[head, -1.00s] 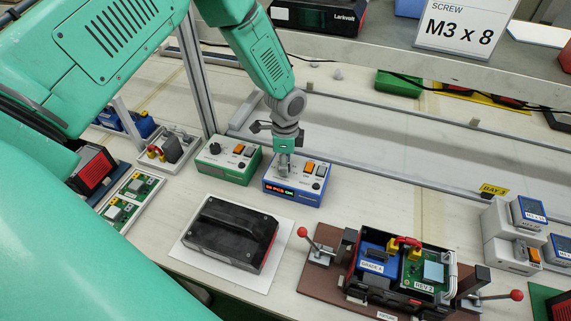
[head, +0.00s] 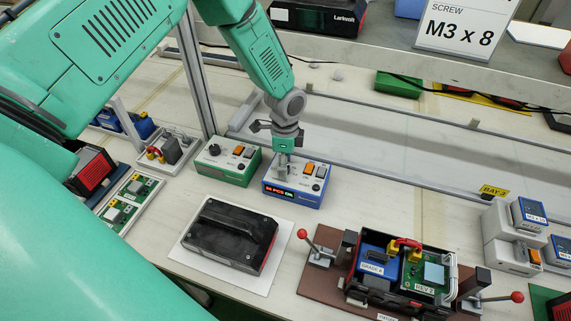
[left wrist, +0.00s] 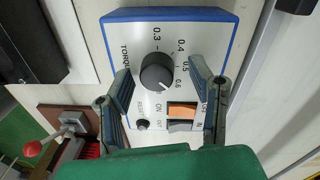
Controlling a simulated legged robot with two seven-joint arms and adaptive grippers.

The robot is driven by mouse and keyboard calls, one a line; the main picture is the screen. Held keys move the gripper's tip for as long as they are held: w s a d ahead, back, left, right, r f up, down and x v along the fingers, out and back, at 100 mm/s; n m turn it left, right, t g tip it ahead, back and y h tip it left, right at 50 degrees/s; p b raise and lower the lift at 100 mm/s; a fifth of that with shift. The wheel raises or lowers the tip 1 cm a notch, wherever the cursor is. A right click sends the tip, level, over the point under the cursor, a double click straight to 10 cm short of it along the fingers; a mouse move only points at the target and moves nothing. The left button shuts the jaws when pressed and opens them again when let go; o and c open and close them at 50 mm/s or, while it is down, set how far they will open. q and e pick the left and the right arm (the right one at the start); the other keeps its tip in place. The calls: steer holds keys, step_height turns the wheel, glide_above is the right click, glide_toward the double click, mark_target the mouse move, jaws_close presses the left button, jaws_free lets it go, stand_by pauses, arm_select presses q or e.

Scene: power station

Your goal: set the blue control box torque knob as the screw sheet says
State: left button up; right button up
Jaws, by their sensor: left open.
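The blue control box (head: 308,186) stands on the bench, with my left gripper (head: 283,167) pointing down over its left part. In the left wrist view the box's white panel (left wrist: 125,32) has a black round torque knob (left wrist: 158,72) with a printed scale from 0.3 to 0.6. My left gripper (left wrist: 160,78) is open, one finger on each side of the knob, with gaps between fingers and knob. I cannot tell exactly where the knob's mark points. The screw sheet (head: 464,28) on the shelf reads M3 x 8. My right gripper is not in view.
A green control box (head: 230,163) stands close to the left of the blue one. A black case (head: 232,234) lies on a white mat in front. A fixture (head: 330,285) with red-knobbed clamps stands at front right. A metal post (head: 195,75) rises behind.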

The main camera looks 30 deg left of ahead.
arm_select(q)
step_height(320, 180, up, 12)
steer(key=shift+w+a+f, duration=0.15)
steer(key=shift+w+f, duration=0.1)
steer(key=shift+w, duration=0.15)
stand_by(0.4)
